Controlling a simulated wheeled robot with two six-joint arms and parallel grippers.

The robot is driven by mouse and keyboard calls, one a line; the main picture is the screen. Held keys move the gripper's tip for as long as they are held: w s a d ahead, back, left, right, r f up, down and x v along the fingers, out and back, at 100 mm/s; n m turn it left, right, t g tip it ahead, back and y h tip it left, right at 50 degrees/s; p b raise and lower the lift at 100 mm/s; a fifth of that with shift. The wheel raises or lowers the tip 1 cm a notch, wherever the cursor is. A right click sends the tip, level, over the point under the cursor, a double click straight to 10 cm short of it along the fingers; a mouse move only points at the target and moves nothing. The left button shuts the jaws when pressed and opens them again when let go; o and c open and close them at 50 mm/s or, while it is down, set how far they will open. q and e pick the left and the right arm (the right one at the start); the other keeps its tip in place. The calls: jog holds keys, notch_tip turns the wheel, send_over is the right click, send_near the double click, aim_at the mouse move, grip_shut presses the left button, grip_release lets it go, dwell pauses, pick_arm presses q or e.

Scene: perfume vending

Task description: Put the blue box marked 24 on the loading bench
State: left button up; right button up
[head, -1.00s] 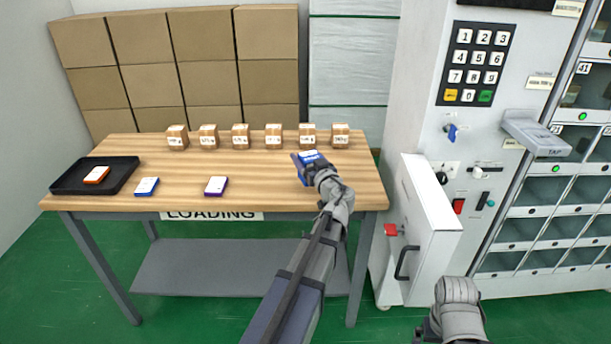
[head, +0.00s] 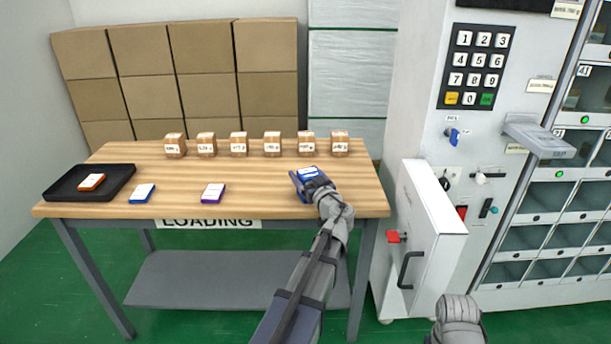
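A blue box (head: 309,172) with a white label is at my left gripper (head: 312,184), over the right part of the wooden loading bench (head: 255,182). The gripper appears shut around it; the number on the label is too small to read. I cannot tell whether the box touches the bench top. Another blue box with a white label (head: 142,193) lies flat near the bench's front left edge. My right gripper (head: 459,318) is low at the bottom edge of the picture, away from the bench, and its fingers are not clearly seen.
A purple box (head: 213,193) lies at the front middle of the bench. A black tray (head: 62,190) holds an orange box (head: 92,182). Several small brown cartons (head: 239,144) line the back. A vending machine with an open white door (head: 428,225) stands at the right.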

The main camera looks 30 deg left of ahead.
pick_arm(q)
jog(key=shift+o, duration=1.1)
jog(key=shift+r, duration=0.15)
jog(key=v, duration=1.2)
dwell(0.4)
